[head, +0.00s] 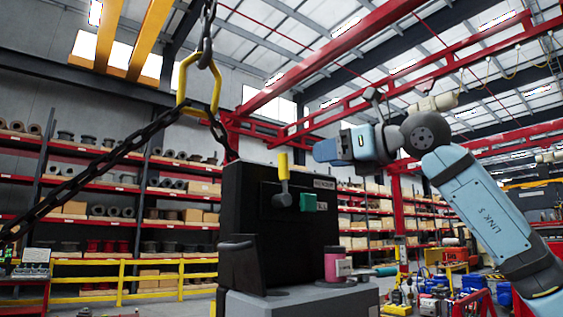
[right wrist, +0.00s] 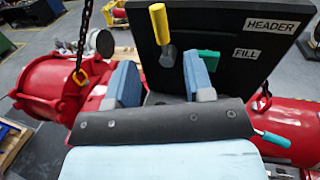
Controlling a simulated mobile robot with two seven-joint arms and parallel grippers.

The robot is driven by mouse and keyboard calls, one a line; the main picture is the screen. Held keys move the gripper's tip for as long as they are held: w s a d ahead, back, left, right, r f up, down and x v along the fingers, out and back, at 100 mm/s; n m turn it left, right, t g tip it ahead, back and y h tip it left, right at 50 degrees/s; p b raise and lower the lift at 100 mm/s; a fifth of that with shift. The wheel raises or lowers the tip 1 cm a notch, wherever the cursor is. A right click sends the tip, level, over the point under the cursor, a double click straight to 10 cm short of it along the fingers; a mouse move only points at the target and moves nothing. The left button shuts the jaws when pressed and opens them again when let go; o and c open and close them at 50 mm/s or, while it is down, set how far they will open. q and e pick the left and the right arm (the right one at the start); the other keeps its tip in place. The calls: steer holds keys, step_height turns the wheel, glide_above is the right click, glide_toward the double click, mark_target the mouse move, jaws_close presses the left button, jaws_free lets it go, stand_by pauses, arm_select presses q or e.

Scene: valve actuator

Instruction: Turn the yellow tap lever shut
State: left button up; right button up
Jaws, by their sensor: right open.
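The yellow tap lever (head: 283,163) stands upright on a grey stem on the front of a black panel (head: 250,215). In the right wrist view the yellow lever (right wrist: 159,24) points up, with its grey round base below. A green part (head: 308,202) sits just right of and below it, by the FILL label. My right gripper (head: 322,150) is up to the right of the lever. In the right wrist view my right gripper's blue-grey fingers (right wrist: 163,82) are apart, and the lever shows beyond the gap, with nothing held. My left gripper is not in view.
A pink-and-black container (head: 337,265) stands on the grey ledge (head: 320,302) below the panel. A chain with a yellow link (head: 199,85) hangs at the left. Large red pipework (right wrist: 62,85) shows in the wrist view. Shelves stand in the background.

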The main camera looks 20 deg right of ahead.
mark_target(287, 162)
steer(key=p+x, duration=0.3)
steer(key=x, duration=0.7)
steer(key=shift+a, duration=0.1)
steer(key=shift+w+a+f, duration=0.1)
steer(key=shift+w+a, duration=0.2)
steer(key=shift+w, duration=0.25)
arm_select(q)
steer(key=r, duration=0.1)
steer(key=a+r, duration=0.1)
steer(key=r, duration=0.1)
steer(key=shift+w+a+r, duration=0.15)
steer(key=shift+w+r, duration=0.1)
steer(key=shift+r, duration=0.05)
arm_select(e)
jaws_close()
